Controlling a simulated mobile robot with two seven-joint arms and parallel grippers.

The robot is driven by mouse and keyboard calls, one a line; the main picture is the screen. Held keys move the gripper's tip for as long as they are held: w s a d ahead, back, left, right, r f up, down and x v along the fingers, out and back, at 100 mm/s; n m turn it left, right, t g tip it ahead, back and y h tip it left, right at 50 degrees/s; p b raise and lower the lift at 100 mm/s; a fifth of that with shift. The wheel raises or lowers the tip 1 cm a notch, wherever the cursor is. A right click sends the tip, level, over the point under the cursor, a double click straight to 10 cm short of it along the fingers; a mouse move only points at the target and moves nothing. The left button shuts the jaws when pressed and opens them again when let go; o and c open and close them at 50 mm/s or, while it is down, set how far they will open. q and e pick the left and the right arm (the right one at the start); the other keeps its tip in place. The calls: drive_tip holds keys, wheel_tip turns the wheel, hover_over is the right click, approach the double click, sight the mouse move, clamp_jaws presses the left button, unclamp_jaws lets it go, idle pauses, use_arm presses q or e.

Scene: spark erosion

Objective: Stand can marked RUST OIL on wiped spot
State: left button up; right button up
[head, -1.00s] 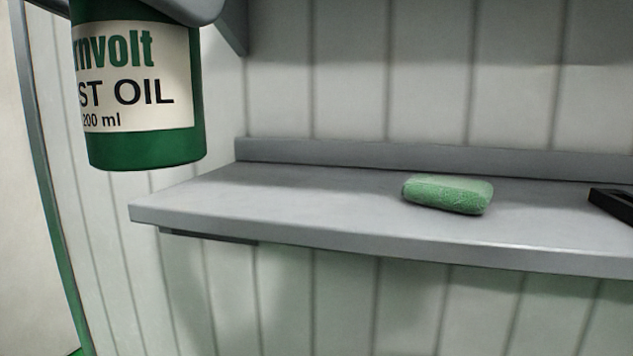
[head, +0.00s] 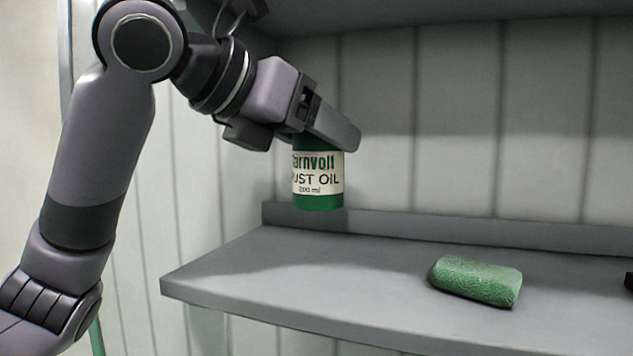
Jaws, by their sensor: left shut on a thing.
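The green can marked RUST OIL (head: 318,183), with a cream label, hangs upright in my left gripper (head: 325,135) in the head view. My left gripper is shut on the upper part of the can and hides its top. The can is held above the back left part of the grey shelf (head: 260,285), in front of the wall. A wiped spot cannot be clearly told on the shelf; its surface looks evenly grey with soft shadows. My right gripper is not in view.
A green sponge (head: 476,281) lies on the shelf to the right of the can. A dark object (head: 629,281) shows at the right edge. A raised lip (head: 450,228) runs along the shelf's back. An upper shelf (head: 450,12) hangs overhead. The shelf's left part is clear.

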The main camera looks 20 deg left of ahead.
sight(299, 190)
use_arm(q)
drive_tip(key=f, duration=0.6)
drive_tip(key=shift+s+f, duration=0.15)
drive_tip(key=shift+s, duration=0.05)
drive_tip(key=shift+w+f, duration=0.15)
drive_tip(key=shift+f, duration=0.15)
drive_tip(key=shift+f, duration=0.1)
drive_tip(key=o, duration=1.4)
drive_tip(key=shift+c, duration=0.2)
